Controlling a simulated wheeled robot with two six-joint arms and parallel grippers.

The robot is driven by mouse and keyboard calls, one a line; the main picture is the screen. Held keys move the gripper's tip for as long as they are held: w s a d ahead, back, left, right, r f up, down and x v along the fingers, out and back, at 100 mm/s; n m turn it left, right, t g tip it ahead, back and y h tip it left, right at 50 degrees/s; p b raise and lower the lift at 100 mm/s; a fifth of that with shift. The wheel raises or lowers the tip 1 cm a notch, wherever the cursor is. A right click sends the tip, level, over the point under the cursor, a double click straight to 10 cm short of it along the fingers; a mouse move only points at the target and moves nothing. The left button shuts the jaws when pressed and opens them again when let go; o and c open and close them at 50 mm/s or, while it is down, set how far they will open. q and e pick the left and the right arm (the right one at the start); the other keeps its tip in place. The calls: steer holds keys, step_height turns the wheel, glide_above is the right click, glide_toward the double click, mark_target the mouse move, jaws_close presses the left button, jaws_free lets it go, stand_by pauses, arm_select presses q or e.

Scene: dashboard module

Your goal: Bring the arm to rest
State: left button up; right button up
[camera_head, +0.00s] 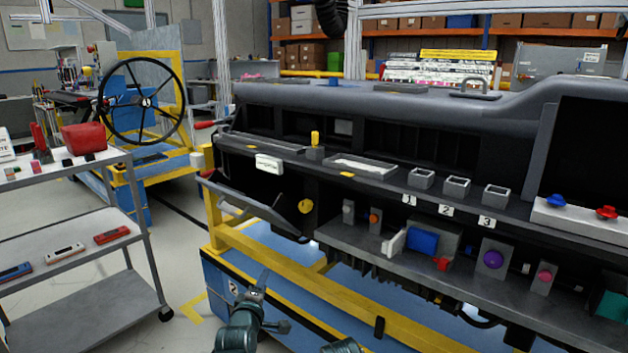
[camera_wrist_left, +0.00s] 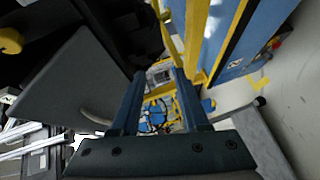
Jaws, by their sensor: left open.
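My left gripper (camera_head: 268,302) is at the bottom of the head view, in front of the yellow and blue stand below the dashboard. Its two fingers (camera_wrist_left: 160,76) are apart in the left wrist view, with nothing between them. It appears clear of the dashboard module (camera_head: 390,110). My right gripper is not in view. A rounded teal arm part (camera_head: 341,346) shows at the bottom edge, and I cannot tell which arm it belongs to.
A tilted dark flap (camera_head: 262,200) hangs from the dashboard's left end; a large grey panel (camera_wrist_left: 62,88) is close beside the fingers in the wrist view. The yellow stand rail (camera_head: 300,285) is near the gripper. A grey cart (camera_head: 85,240) stands left, with open floor between.

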arm_select(q)
steer(key=s+d+f+m+g, duration=0.5)
steer(key=f+m, duration=0.1)
steer(key=f, duration=0.1)
steer(key=s+d+f+m+g, duration=0.4)
steer(key=s+f+m, duration=0.1)
steer(key=s+f, duration=0.15)
steer(key=s+f+m+g+y, duration=0.1)
steer(key=s+f+m+g, duration=0.1)
steer(key=s+m+g, duration=0.3)
steer(key=s+f+m+g+y, duration=0.1)
steer(key=s+f+m+g, duration=0.15)
steer(key=s, duration=0.55)
step_height(320, 180, up, 37)
steer(key=p, duration=3.7)
steer(key=shift+s+r, duration=0.15)
steer(key=shift+s, duration=0.1)
steer(key=shift+d+m, duration=0.1)
steer(key=shift+m, duration=0.15)
